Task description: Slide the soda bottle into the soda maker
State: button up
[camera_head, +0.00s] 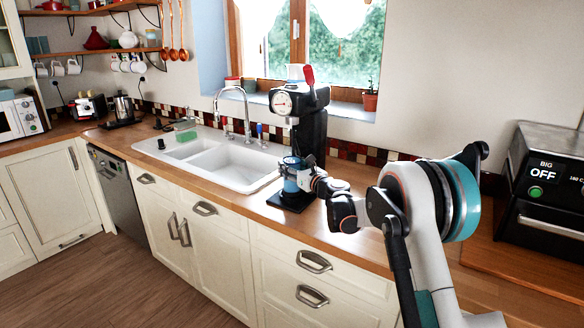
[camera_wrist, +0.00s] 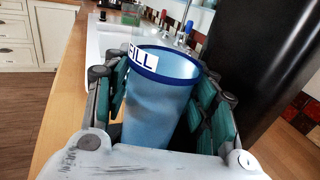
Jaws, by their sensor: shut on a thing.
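The soda bottle (camera_head: 291,180) is a blue cylinder, upright over the base of the soda maker. The soda maker (camera_head: 312,130) is a tall black machine with a round gauge and a red lever, standing on the counter right of the sink. Its black base (camera_head: 290,201) sits under the bottle. I cannot tell whether the bottle touches the base or is seated under the head.
The white sink (camera_head: 240,165) and its chrome faucet (camera_head: 232,95) are left of the soda maker. A black oven (camera_head: 545,180) stands at the right. The wooden counter (camera_head: 350,245) is clear in front of my arm. A window is behind the soda maker.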

jog(key=shift+f+b, duration=0.45)
jog(key=shift+f, duration=0.35)
jog(key=o, duration=1.3)
jog(key=v, duration=1.2)
jog(key=shift+s, duration=0.1)
jog(key=shift+o, duration=0.7)
jog(key=o, duration=0.4)
jog(key=shift+b+v, duration=0.55)
jog(key=shift+v, duration=3.9)
